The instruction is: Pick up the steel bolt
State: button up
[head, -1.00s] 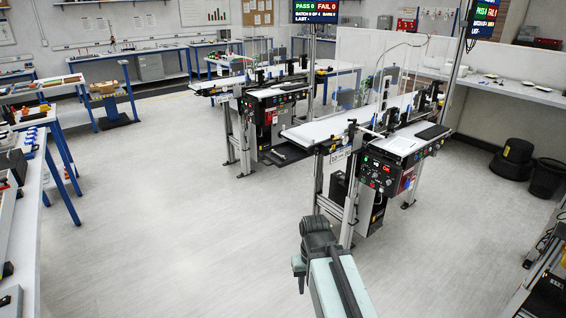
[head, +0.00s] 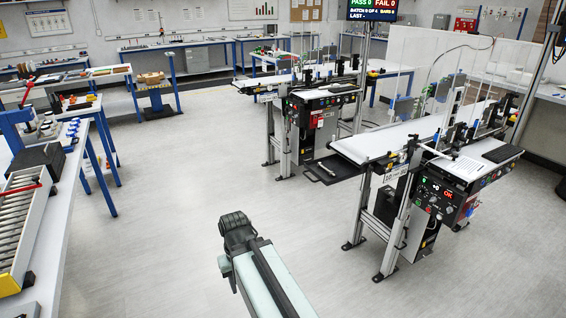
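I cannot make out a steel bolt in the head view; at this distance small parts on the benches and belts are too small to tell. My arm reaches up from the bottom edge as a pale green link with a dark joint at its upper end. No gripper fingers show, and nothing is seen held.
A near conveyor (head: 375,146) and a farther conveyor (head: 262,84) stand on metal legs to the right. A white bench with a roller track (head: 22,225) runs along the left edge. A blue-legged table (head: 96,108) stands behind it. The grey floor (head: 160,230) between is clear.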

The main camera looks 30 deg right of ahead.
aim_at(331, 173)
jog(key=u, duration=0.25)
jog(key=i, duration=1.45)
jog(key=z, duration=0.55)
jog(key=k, duration=0.85)
jog(key=z, duration=0.2)
jog(key=i, duration=0.95)
jog(key=u, duration=0.1)
